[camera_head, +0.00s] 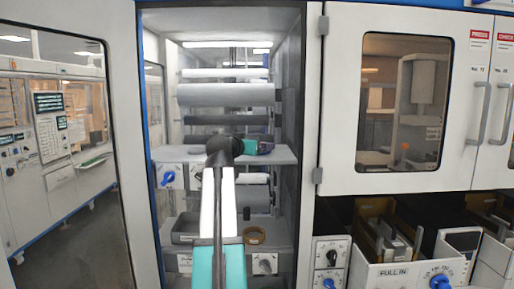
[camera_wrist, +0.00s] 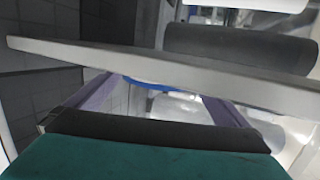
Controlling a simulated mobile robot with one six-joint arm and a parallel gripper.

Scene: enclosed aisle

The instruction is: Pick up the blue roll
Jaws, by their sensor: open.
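My gripper (camera_head: 266,147) is at the front edge of the middle shelf (camera_head: 190,154) in the open cabinet bay. In the wrist view its two purple fingers (camera_wrist: 158,94) are spread apart with a gap between them. A pale shelf edge or plate (camera_wrist: 60,50) crosses in front of the fingers and hides part of them. A small curved blue thing (camera_wrist: 157,84) shows between the fingers just under that edge. It may be the blue roll, but most of it is hidden. I see no clear blue roll in the head view, where my arm covers the shelf middle.
A brown ring (camera_head: 254,235) and a grey tray (camera_head: 185,228) sit on the lower shelf. A blue knob (camera_head: 168,178) is on the shelf front. Bay walls stand close on both sides.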

